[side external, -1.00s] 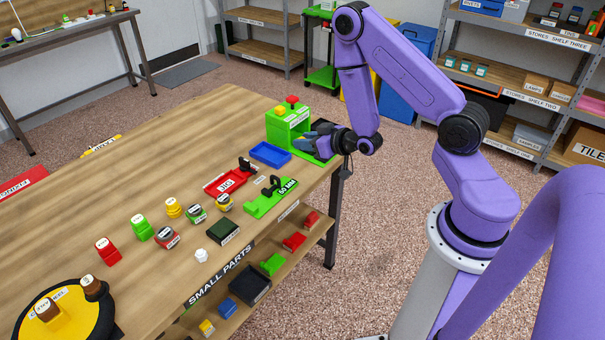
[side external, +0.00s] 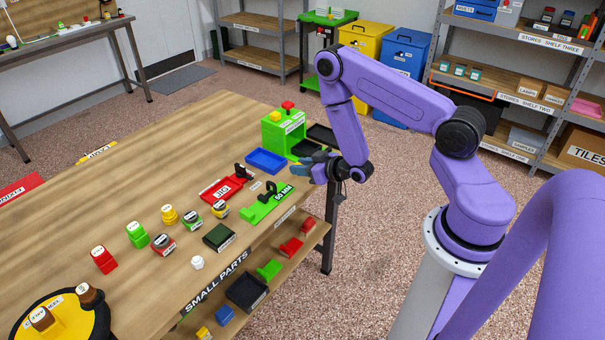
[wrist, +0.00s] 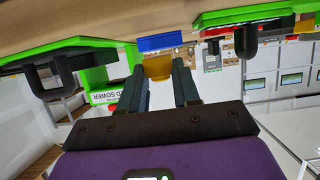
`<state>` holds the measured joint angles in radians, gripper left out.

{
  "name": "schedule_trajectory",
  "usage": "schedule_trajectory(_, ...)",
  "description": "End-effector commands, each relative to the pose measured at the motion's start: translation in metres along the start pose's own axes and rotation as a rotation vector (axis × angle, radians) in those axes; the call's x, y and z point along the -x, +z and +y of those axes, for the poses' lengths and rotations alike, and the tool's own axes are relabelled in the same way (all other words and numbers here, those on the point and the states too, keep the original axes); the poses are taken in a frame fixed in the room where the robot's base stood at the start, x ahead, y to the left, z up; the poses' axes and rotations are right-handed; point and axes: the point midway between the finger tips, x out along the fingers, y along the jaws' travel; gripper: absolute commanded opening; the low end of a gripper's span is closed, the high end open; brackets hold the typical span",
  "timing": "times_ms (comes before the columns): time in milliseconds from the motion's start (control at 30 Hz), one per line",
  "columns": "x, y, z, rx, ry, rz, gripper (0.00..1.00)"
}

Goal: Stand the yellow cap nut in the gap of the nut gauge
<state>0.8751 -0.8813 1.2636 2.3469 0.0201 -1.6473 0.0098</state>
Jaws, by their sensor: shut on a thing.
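My gripper (side external: 309,168) is near the table's right edge, beyond the green gauge marked 50 MM. In the wrist view its two dark fingers (wrist: 160,85) are shut on a yellow thing (wrist: 157,66), which looks like the yellow cap nut. The fingers hide the nut in the side view. The green 50 MM piece with a dark upright part (side external: 266,205) looks like the nut gauge. It lies on the table, to the left of and nearer than my gripper. It also seems to show at the upper right of the wrist view (wrist: 262,16). The gauge's gap is not clear.
A green box with a red knob (side external: 283,130) stands behind my gripper. A blue tray (side external: 266,161) and a red jig (side external: 222,188) lie to the left. A dark green block (side external: 219,237) and several coloured pieces are further left.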

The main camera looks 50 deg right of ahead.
Motion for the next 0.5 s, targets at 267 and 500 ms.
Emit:
schedule_trajectory(267,-0.009,0.023,0.000,0.000,0.000,0.000,0.00)
schedule_trajectory(500,-0.010,0.024,0.000,0.000,0.000,0.001,0.00)
